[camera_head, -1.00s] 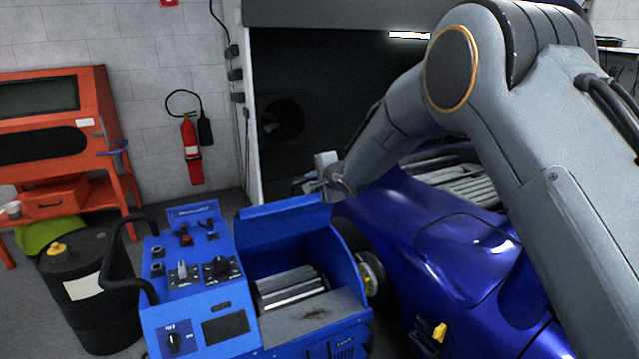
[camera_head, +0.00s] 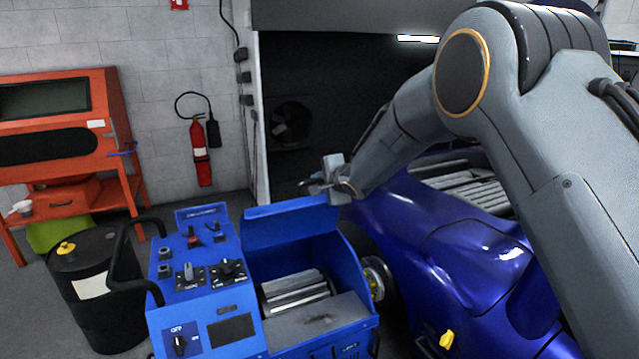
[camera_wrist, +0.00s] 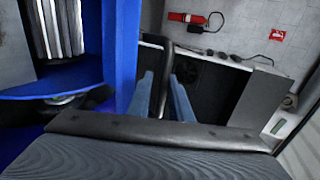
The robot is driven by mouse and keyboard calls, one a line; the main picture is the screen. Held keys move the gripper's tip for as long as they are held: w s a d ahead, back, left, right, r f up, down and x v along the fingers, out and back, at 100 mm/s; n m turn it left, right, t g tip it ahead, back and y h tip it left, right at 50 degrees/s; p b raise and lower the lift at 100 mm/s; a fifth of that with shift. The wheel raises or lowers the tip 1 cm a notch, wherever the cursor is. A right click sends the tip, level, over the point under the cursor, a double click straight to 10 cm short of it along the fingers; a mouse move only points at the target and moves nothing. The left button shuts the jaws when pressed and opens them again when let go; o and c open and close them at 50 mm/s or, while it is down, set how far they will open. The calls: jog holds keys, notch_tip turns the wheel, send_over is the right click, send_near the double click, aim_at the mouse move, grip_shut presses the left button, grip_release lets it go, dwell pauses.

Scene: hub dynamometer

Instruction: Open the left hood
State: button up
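The left hood (camera_head: 288,223) is a blue panel standing raised along the back of the blue dynamometer unit (camera_head: 222,318). The metal rollers (camera_head: 295,290) below it are exposed. My gripper (camera_head: 312,188) is just behind the hood's top right edge in the head view, and its fingers are small there. In the wrist view, the two blue-grey fingers (camera_wrist: 164,98) are apart, with a dark bar-like handle (camera_wrist: 166,65) between them. Whether they touch it is unclear. The blue hood panel (camera_wrist: 120,55) stands just left of the fingers.
A blue car (camera_head: 440,235) stands right of the unit, under my arm. A black drum (camera_head: 88,300) is left of the control panel (camera_head: 205,265). An orange cabinet (camera_head: 110,130) and a fire extinguisher (camera_head: 200,155) are by the back wall.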

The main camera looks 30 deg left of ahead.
jog(key=b+v, duration=0.2)
jog(key=v, duration=0.5)
jog(key=shift+d, duration=0.25)
jog(key=shift+s+r, duration=0.1)
jog(key=shift+r, duration=0.05)
